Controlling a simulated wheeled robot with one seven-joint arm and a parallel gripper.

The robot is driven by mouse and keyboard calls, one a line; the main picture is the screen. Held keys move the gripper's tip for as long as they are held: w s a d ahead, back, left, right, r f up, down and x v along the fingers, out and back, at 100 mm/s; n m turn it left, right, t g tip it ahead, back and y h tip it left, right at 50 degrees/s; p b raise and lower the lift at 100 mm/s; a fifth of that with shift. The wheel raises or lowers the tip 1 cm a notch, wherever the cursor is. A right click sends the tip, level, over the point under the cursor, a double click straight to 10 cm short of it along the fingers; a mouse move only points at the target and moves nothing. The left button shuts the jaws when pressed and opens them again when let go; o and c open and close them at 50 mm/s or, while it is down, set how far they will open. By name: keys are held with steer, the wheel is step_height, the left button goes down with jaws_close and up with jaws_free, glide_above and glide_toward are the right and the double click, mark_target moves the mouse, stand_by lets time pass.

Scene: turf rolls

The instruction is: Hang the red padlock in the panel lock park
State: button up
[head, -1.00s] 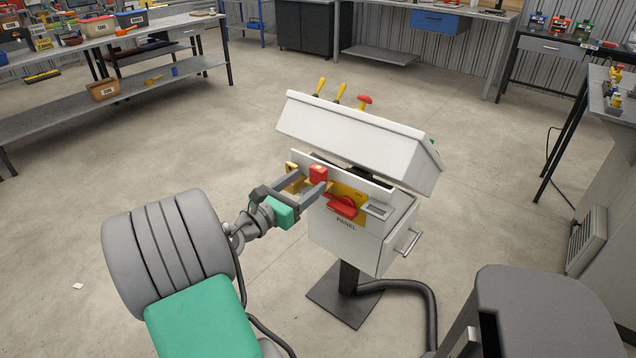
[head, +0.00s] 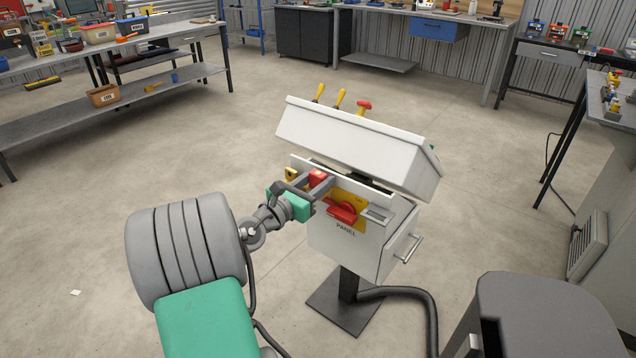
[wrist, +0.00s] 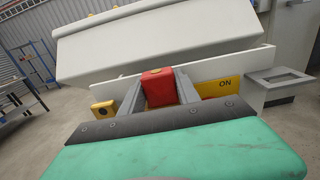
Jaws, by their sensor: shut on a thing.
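The red padlock (head: 317,177) is between the fingers of my gripper (head: 316,183), close to the front of the white panel box (head: 342,238). In the wrist view the red padlock (wrist: 158,87) sits between the two grey fingers of my gripper (wrist: 160,92), with the box's upright white plate (wrist: 238,65) just behind it. My gripper is shut on the padlock. The padlock's shackle is hidden, and I cannot tell whether it touches the plate. No part marked as the lock park can be made out.
A red rotary handle (head: 342,212) on a yellow plate marked ON is right of the padlock. A yellow block (head: 291,174) is left of it. The sloping white hood (head: 355,146) overhangs above. A grey bracket (head: 378,213) juts out at the right.

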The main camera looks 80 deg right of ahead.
jaws_close()
